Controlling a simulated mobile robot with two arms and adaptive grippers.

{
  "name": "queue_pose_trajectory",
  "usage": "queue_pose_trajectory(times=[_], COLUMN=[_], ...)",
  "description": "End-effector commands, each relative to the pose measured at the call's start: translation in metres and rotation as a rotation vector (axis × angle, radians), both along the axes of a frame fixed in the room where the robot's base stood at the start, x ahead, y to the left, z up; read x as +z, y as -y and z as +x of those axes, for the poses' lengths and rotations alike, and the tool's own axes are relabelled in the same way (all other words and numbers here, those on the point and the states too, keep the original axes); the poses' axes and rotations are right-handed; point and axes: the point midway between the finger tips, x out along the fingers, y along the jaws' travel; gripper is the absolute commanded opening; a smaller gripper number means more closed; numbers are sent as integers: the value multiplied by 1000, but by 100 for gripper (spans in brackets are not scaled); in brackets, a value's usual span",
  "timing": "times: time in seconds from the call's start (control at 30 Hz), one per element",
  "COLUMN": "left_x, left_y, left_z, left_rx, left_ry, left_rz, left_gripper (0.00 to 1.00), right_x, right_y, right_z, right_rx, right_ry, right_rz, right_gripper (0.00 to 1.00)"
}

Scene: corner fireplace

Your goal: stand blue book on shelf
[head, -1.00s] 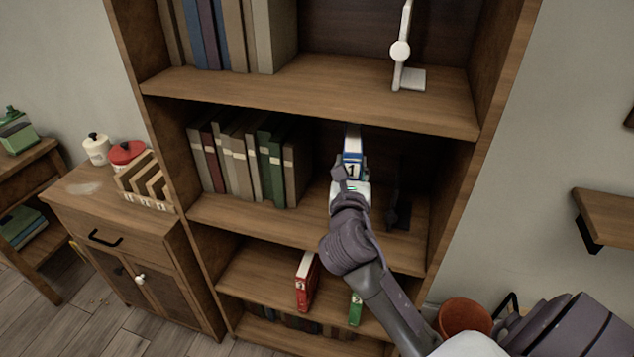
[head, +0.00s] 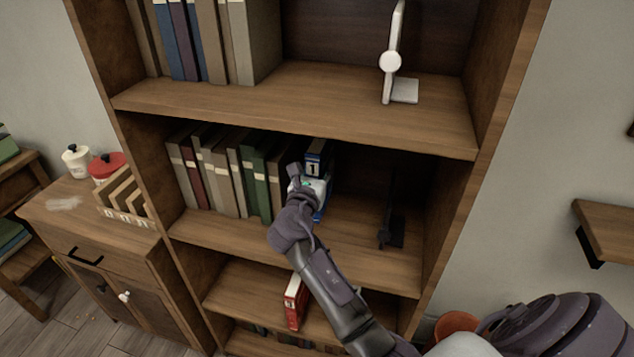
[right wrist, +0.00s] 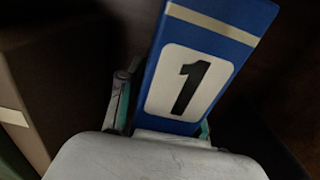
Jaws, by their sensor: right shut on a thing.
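The blue book (head: 316,160) has a white label with a black 1 on its spine. It is upright inside the middle shelf (head: 350,240), just right of the row of books. My right gripper (head: 309,185) is shut on it, with the book between its fingers. In the right wrist view the blue book (right wrist: 200,75) fills the middle, leaning a little in the picture, with a finger at each side. My left gripper is not in view.
Several upright books (head: 225,170) stand left of the blue book. A dark bookend (head: 390,225) stands to the right, with bare shelf between. A red book (head: 294,300) is on the shelf below. A white bookend (head: 400,75) stands on the shelf above.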

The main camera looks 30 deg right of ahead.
Motion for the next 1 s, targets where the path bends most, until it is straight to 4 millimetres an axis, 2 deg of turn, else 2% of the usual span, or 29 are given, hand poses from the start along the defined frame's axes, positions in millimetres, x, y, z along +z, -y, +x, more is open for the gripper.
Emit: queue_pose_trajectory(times=[0.13, 0.4, 0.8, 0.83, 0.97, 1.0], left_x=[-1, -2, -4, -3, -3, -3], left_y=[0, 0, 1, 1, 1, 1], left_z=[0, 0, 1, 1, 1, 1], left_rx=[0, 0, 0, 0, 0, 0], left_ry=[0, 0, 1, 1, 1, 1], left_rz=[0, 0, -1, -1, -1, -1], left_gripper=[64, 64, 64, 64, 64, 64], right_x=[-6, -40, -46, -47, -47, -47], right_y=[-3, -3, -3, -3, -3, -3], right_z=[6, 6, 5, 5, 5, 5], right_rx=[1, 2, 1, 1, 1, 1], right_ry=[1, 0, 1, -1, -1, -1], right_rz=[-2, -3, -3, -1, -1, -1], right_gripper=[0, 0, 0, 38, 60, 60])
